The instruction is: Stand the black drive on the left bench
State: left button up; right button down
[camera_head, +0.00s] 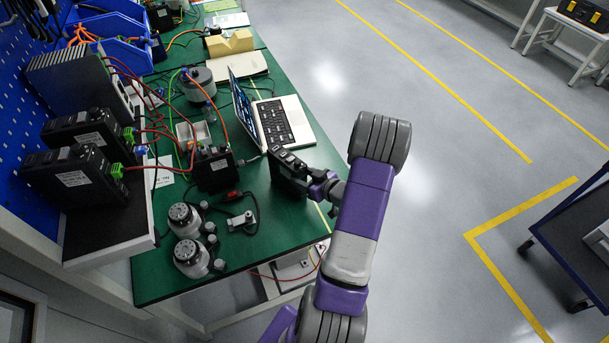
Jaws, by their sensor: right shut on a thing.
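The black drive (286,172) is a dark box near the right edge of the green left bench (262,226), just in front of the laptop. It looks close to upright. My right gripper (313,182) reaches in from the right and is shut on the drive's right side. The fingers partly hide that side. I cannot tell whether the drive's underside touches the bench top. My left gripper is out of view.
An open laptop (285,122) stands right behind the drive. A wired black box (214,171) and two grey cylindrical actuators (187,255) are to the left. More black units (75,178) sit on a raised shelf. Bare green surface lies in front of the drive.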

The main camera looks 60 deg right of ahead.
jog(key=shift+w+r, duration=0.1)
jog(key=shift+r, duration=0.05)
jog(key=shift+c, duration=2.1)
grip_release()
jog(key=shift+f, duration=0.2)
jog(key=shift+r, duration=0.1)
jog(key=p+v, duration=0.1)
jog(key=v, duration=1.1)
jog(key=shift+p, duration=0.35)
jog(key=shift+r, duration=0.15)
